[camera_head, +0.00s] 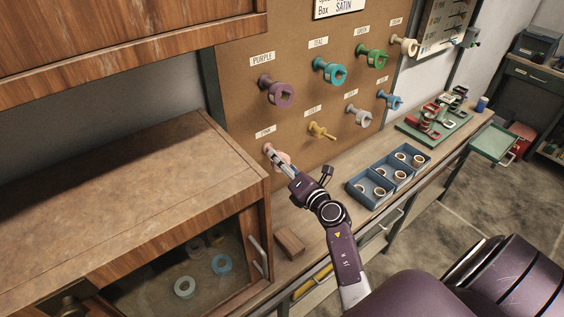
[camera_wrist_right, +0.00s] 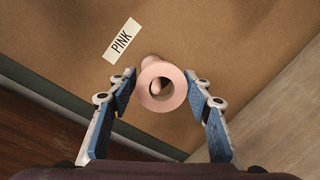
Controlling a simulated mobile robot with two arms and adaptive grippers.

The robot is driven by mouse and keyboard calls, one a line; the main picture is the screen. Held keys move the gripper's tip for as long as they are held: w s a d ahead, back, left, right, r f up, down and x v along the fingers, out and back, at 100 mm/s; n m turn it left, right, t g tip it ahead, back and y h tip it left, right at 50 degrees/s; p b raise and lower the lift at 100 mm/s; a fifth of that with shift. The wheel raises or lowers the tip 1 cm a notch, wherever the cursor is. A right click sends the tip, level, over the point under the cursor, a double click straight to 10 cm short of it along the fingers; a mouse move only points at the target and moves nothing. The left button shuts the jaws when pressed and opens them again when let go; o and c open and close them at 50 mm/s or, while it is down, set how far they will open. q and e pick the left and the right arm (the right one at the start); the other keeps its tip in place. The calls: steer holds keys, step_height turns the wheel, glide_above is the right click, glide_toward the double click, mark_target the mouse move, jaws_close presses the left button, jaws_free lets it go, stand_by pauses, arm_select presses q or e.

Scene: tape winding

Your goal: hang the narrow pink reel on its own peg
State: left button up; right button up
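The narrow pink reel (camera_wrist_right: 142,98) is at the pink peg (camera_wrist_right: 150,61) under the PINK label (camera_wrist_right: 122,40). In the right wrist view its open end faces me, and part of the peg shows through its hole. I cannot tell how far the peg runs into it. In the head view, my right gripper (camera_head: 275,156) partly covers the reel (camera_head: 284,158) in front of the board. My left gripper is not in view.
Purple (camera_head: 277,92), gold (camera_head: 321,131) and other coloured pegs or reels project from the brown board (camera_head: 235,65) nearby. A wooden cabinet (camera_head: 140,190) stands at the left. Blue trays (camera_head: 368,201) and a small wooden block (camera_head: 289,243) lie on the bench.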

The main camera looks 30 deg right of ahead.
steer(key=o, duration=0.3)
steer(key=shift+o, duration=0.2)
steer(key=shift+s, duration=0.1)
steer(key=s+r, duration=0.1)
steer(key=s, duration=1)
steer(key=shift+s+a+r, duration=0.15)
steer(key=shift+s+a, duration=0.25)
